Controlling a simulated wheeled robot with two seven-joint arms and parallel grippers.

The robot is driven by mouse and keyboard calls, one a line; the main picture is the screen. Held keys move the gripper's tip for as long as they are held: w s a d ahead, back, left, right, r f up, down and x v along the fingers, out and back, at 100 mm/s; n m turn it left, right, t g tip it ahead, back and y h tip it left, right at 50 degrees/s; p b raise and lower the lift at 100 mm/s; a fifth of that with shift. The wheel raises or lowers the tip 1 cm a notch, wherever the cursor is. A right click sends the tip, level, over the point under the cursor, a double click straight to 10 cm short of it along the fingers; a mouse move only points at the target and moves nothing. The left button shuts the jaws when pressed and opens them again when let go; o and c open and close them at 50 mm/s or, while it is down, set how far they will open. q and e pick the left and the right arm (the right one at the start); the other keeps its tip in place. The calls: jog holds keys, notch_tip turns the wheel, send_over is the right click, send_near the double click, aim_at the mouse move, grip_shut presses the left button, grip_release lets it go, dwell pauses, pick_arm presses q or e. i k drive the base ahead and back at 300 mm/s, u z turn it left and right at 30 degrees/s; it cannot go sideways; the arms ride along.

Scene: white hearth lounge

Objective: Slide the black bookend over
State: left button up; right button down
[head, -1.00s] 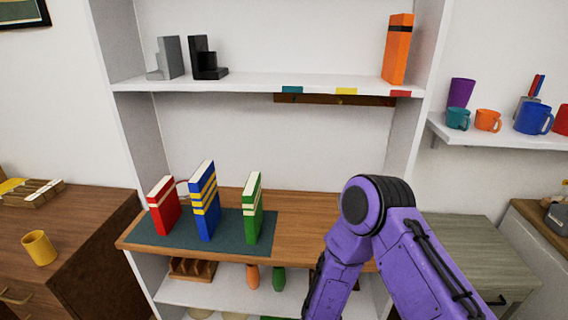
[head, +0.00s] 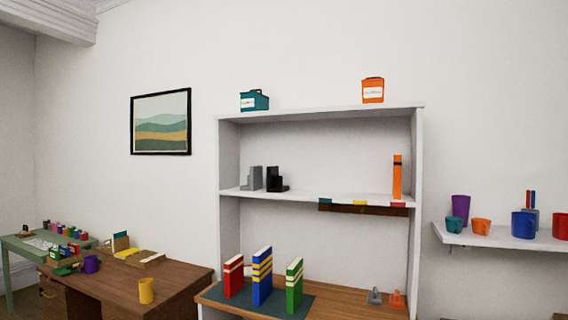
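The black bookend (head: 275,180) stands on the upper shelf (head: 300,195) of the white bookcase, toward its left side. A grey bookend (head: 252,179) stands just left of it. An orange book with a dark band (head: 397,177) stands upright near the right end of the same shelf. The shelf between the black bookend and the orange book is clear. Teal, yellow and red labels mark the shelf's front edge, toward the right. Neither of my grippers is in view.
Red (head: 233,276), blue (head: 262,276) and green (head: 294,285) books stand on a dark mat on the lower wooden surface. Small grey and orange objects sit at its right. Teal (head: 254,100) and orange (head: 372,90) boxes top the bookcase. Mugs stand on a right wall shelf.

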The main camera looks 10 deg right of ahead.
aim_at(275, 181)
jog(key=u, duration=0.6)
jog(key=i, duration=1.5)
jog(key=z, duration=0.45)
